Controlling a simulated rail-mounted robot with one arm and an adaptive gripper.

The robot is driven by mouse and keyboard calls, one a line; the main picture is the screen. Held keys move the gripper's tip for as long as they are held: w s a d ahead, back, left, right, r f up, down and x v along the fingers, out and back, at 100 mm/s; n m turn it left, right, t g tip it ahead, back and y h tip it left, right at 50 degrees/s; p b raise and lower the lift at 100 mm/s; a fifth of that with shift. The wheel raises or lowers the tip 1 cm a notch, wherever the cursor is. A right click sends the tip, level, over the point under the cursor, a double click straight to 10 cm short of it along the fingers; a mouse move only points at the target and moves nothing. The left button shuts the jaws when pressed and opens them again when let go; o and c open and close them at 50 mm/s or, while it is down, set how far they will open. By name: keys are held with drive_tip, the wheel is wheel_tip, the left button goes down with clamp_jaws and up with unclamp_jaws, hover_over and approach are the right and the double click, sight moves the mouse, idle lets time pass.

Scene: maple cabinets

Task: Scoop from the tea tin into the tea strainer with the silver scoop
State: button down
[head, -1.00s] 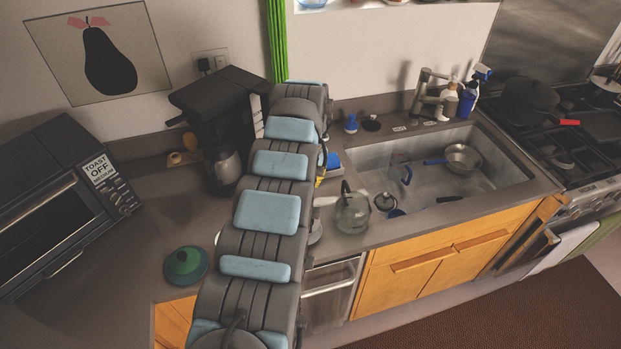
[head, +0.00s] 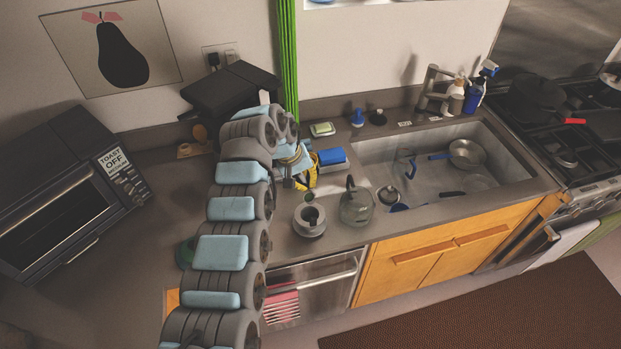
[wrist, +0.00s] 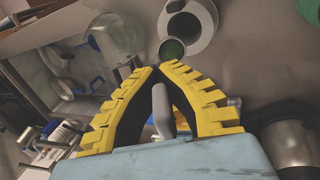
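My gripper (wrist: 158,72), with yellow ridged fingers, is closed around the grey handle of the silver scoop (wrist: 160,112). Beyond the fingertips a small round cup with dark green inside, apparently the scoop's bowl (wrist: 172,49), overlaps the near edge of a pale grey round container. That container, apparently the tea tin (head: 309,221), stands open on the counter left of the glass teapot (head: 356,206); it also shows in the wrist view (wrist: 207,22). A small round piece by the sink's front edge may be the tea strainer (head: 388,195). In the head view my gripper (head: 311,177) is above the counter behind the tin.
The sink (head: 500,195) with a pan lies right of the teapot. A blue sponge holder (head: 332,157) stands behind my gripper. A green lid (head: 185,252) is partly behind my arm.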

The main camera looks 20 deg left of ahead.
drive_tip(key=s+a+f+t+h+b, duration=0.1)
drive_tip(key=h+b, duration=0.1)
drive_tip(key=s+a+f+t+h+b, duration=0.1)
drive_tip(key=a+t+h+b, duration=0.1)
drive_tip(key=shift+s+f+h, duration=0.15)
drive_tip(key=shift+f+h, duration=0.05)
drive_tip(key=shift+h, duration=0.2)
drive_tip(key=shift+a+t, duration=0.15)
drive_tip(key=shift+t, duration=0.15)
drive_tip(key=shift+s+a+f+h+b, duration=0.15)
drive_tip(key=shift+h+b, duration=0.25)
drive_tip(key=shift+b, duration=0.5)
drive_tip(key=shift+s+a+t+h+b, duration=0.15)
drive_tip(key=shift+t+h+b, duration=0.25)
drive_tip(key=shift+b, duration=0.2)
drive_tip(key=shift+a, duration=0.1)
idle(0.5)
